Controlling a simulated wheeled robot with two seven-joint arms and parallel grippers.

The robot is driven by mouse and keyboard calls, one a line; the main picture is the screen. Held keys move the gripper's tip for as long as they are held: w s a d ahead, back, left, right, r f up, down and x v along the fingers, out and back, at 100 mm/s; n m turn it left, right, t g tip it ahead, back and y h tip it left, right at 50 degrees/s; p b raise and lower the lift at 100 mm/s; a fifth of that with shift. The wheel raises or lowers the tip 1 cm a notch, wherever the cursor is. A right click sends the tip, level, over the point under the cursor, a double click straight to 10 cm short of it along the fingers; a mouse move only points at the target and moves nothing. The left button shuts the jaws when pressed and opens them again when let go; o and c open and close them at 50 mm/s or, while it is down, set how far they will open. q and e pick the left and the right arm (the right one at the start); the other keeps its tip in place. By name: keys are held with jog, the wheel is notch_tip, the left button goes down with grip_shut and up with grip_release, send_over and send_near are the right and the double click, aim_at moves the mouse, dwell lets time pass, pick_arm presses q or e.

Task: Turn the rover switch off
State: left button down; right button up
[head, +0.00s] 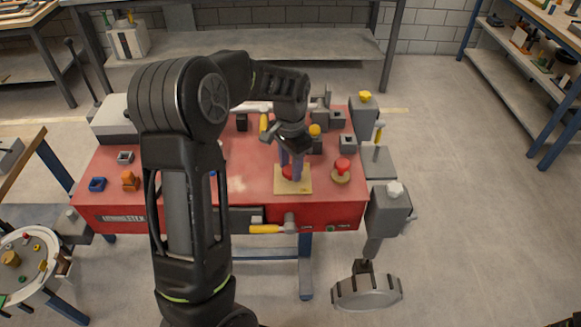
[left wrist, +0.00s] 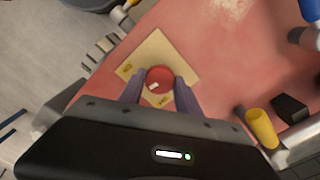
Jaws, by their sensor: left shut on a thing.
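A red round knob (left wrist: 159,79) with a white mark on its lower left sits on a square tan plate (left wrist: 160,48) that has two small dark labels, too small to read. I take it to be the rover switch. In the head view the plate (head: 281,187) lies on the red top near its front edge, and the knob (head: 288,173) is partly hidden by my fingers. My left gripper (left wrist: 158,90) points down with one finger on each side of the knob, shut on it. It also shows in the head view (head: 291,172). My right gripper is not in view.
A red mushroom button (head: 342,165) stands just right of the plate. Grey blocks (head: 348,142) and yellow-handled parts stand behind it. An orange piece (head: 129,181) and a blue piece (head: 97,185) lie at the left.

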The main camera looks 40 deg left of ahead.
aim_at(290, 169)
pick_arm(q)
jog(key=n, duration=0.5)
jog(key=shift+n+b, duration=0.3)
jog(key=shift+b, duration=0.05)
jog(key=n, duration=0.5)
jog(key=shift+n, duration=0.3)
jog(key=c, duration=0.9)
grip_release()
jog(key=shift+o, duration=0.2)
jog(key=shift+r, duration=0.1)
notch_tip(290, 169, up, 8)
jog(key=shift+f+b, duration=0.15)
jog(key=shift+b, duration=0.3)
